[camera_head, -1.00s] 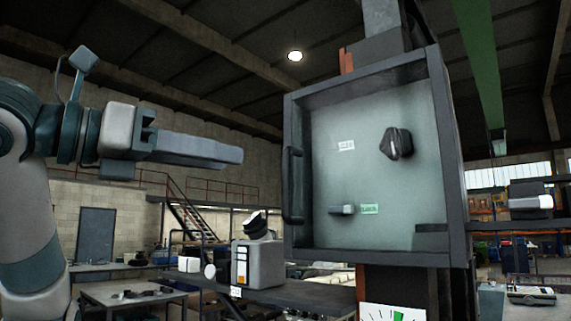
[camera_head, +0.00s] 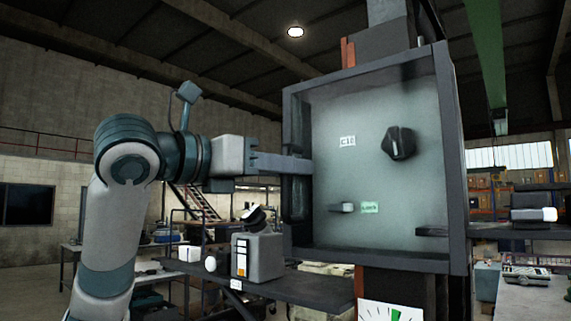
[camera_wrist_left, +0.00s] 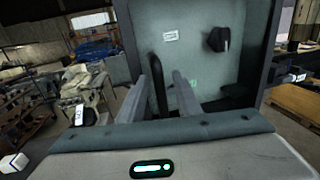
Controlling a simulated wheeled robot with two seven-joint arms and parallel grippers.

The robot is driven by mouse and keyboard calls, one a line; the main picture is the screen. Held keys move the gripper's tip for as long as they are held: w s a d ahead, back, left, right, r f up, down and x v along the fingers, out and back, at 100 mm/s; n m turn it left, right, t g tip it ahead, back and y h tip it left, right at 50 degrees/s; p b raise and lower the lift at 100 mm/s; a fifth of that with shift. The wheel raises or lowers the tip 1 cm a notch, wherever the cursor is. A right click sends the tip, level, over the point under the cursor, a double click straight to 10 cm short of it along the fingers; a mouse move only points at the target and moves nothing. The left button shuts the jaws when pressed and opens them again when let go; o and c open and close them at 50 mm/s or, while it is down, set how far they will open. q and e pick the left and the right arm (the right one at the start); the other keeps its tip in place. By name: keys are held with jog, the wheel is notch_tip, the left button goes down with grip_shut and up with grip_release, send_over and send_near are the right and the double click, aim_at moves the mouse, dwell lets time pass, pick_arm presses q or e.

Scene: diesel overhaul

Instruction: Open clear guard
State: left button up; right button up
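The clear guard (camera_head: 345,105) is a see-through panel in a dark grey square frame, and it looks shut. Its upright black handle (camera_head: 294,205) is on the frame's left side, partly hidden behind my gripper. My left gripper (camera_head: 306,165) reaches in level from the left at the handle's upper part. In the left wrist view, the two fingers of my left gripper (camera_wrist_left: 160,78) are apart, with the black handle (camera_wrist_left: 157,90) between them. Contact with either finger cannot be made out. My right gripper is not in view.
Behind the panel are a black knob (camera_head: 398,143), a small lever (camera_head: 342,207) and a green label (camera_head: 370,207). A grey device (camera_head: 257,256) stands on a shelf below left. Another shelf (camera_head: 490,231) juts out at right. A dial (camera_head: 390,313) is below the guard.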

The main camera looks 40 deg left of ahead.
pick_arm(q)
grip_shut()
jog(key=shift+s, duration=0.1)
